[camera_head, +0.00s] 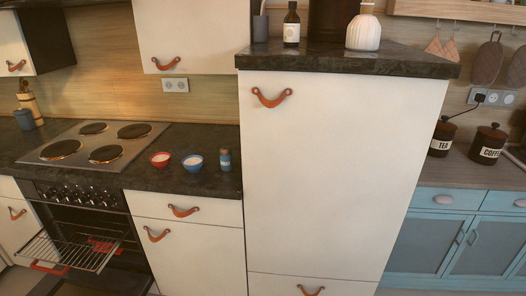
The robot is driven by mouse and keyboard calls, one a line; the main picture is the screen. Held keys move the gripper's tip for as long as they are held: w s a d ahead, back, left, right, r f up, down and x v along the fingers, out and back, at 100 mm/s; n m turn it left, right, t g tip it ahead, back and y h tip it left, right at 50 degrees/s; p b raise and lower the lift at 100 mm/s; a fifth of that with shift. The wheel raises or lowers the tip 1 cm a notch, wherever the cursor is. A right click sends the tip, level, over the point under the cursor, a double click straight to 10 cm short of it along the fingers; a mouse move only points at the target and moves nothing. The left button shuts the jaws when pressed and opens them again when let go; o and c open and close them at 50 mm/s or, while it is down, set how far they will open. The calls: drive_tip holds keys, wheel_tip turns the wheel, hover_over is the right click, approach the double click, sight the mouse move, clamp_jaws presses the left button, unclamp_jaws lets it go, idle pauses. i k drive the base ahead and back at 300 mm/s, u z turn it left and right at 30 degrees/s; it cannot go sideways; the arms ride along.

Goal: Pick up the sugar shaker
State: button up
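A small shaker-like cylinder (226,161), blue with a pale band, stands upright on the dark countertop near the tall white cabinet's left side. It is the likeliest sugar shaker, but any label is too small to read. A blue bowl (193,167) with white contents stands just left of it, apart from it. A red bowl (160,163) with white contents is further left. My gripper is not in view.
The dark countertop (185,185) has a cooktop (85,150) at left. The open oven's rack (70,250) sticks out below.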

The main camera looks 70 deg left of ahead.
sight(225, 152)
drive_tip(key=i, duration=0.45)
drive_tip(key=u, duration=2.35)
